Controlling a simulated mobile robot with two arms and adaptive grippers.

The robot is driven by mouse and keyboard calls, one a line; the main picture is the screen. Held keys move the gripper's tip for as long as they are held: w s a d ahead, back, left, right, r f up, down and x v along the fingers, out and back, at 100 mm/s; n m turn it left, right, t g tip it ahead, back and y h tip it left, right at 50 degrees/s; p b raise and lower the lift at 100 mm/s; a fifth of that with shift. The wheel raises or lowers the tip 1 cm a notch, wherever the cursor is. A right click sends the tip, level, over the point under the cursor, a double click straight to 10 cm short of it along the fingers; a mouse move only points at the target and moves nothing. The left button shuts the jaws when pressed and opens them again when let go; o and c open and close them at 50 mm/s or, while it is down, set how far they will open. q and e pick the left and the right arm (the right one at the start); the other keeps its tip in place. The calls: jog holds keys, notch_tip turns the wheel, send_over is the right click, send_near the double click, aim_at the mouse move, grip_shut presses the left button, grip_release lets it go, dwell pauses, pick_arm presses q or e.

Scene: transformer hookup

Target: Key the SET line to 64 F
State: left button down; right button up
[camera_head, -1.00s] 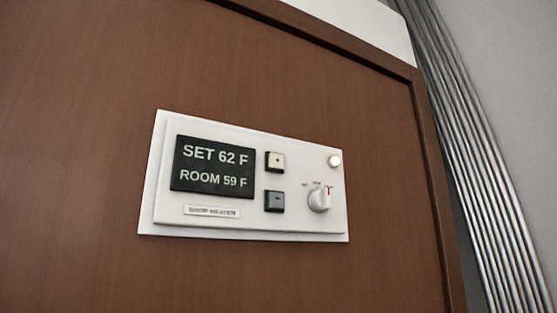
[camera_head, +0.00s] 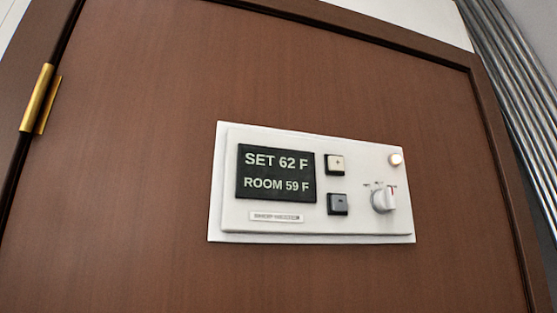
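A white thermostat panel (camera_head: 300,232) is mounted on a brown wooden surface, tilted in the picture. Its dark display (camera_head: 276,173) reads SET 62 F on the upper line and ROOM 59 F on the lower line. To the right of the display are a pale button with a plus mark (camera_head: 335,165) and, below it, a dark button with a minus mark (camera_head: 338,204). A white rotary knob (camera_head: 383,201) with a red mark beside it sits farther right. A small round light (camera_head: 396,160) glows above the knob. Neither gripper shows in this view.
The brown wooden panel (camera_head: 130,180) looks like a door, with a brass hinge (camera_head: 38,98) at its left edge. Silvery vertical pipes or folds (camera_head: 515,110) run along the right side. Nothing stands in front of the thermostat.

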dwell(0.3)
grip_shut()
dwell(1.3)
